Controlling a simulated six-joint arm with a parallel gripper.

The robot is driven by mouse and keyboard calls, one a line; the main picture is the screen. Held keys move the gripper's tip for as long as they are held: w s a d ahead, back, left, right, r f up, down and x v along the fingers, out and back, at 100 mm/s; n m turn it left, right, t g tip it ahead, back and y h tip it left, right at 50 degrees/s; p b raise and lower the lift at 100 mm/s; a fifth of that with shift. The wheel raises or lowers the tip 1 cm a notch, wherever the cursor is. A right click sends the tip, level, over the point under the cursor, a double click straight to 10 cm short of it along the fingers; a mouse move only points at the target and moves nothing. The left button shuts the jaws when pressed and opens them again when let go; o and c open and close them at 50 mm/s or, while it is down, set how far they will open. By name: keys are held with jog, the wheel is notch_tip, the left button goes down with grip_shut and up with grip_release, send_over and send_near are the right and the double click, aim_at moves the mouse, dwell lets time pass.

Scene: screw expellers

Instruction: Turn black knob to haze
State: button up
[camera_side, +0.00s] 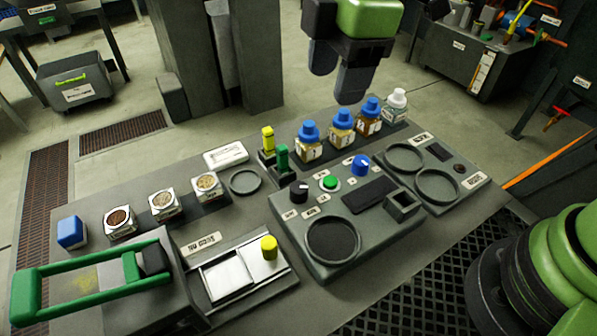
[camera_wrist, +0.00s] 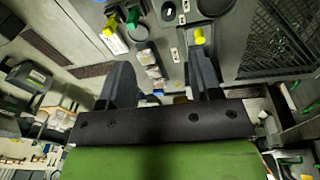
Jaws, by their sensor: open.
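The black knob (camera_side: 298,191) stands at the left back corner of a grey panel (camera_side: 343,257), left of a green button (camera_side: 329,183) and a blue knob (camera_side: 361,165). A pale mark shows on its top. Small labels below it are too small to read. My gripper (camera_side: 337,84) hangs above and behind the panel in the side view, well apart from the knob, over the row of bottles. It is open and empty; its two dark fingers stand apart in the wrist view (camera_wrist: 160,68).
Blue-capped bottles (camera_side: 342,125) and a white-capped bottle (camera_side: 395,105) stand behind the panel. Green (camera_side: 282,158) and yellow (camera_side: 267,140) pegs stand upright close behind the knob. Left are sample dishes (camera_side: 163,205), a yellow knob (camera_side: 269,247) and a green handle (camera_side: 95,280).

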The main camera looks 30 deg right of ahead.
aim_at(299, 186)
jog(key=a+f+n, duration=0.1)
jog(key=f+n, duration=0.1)
jog(key=f, duration=0.1)
jog(key=w+a+f+n+g, duration=0.1)
jog(key=a+f+n, duration=0.1)
jog(key=f, duration=0.1)
jog(key=a+f+n+h, duration=0.1)
jog(key=a+f+n, duration=0.1)
jog(key=f, duration=0.1)
jog(key=shift+w+g, duration=0.15)
jog(key=shift+g, duration=0.15)
jog(key=f, duration=0.9)
jog(key=shift+s+d+f, duration=0.2)
jog(key=shift+f, duration=0.05)
jog(key=shift+c, duration=0.4)
jog(key=c, duration=0.9)
jog(key=shift+o, duration=0.2)
jog(key=m, duration=0.5)
jog(key=shift+m, duration=0.4)
jog(key=m, duration=0.5)
jog(key=shift+m, duration=0.4)
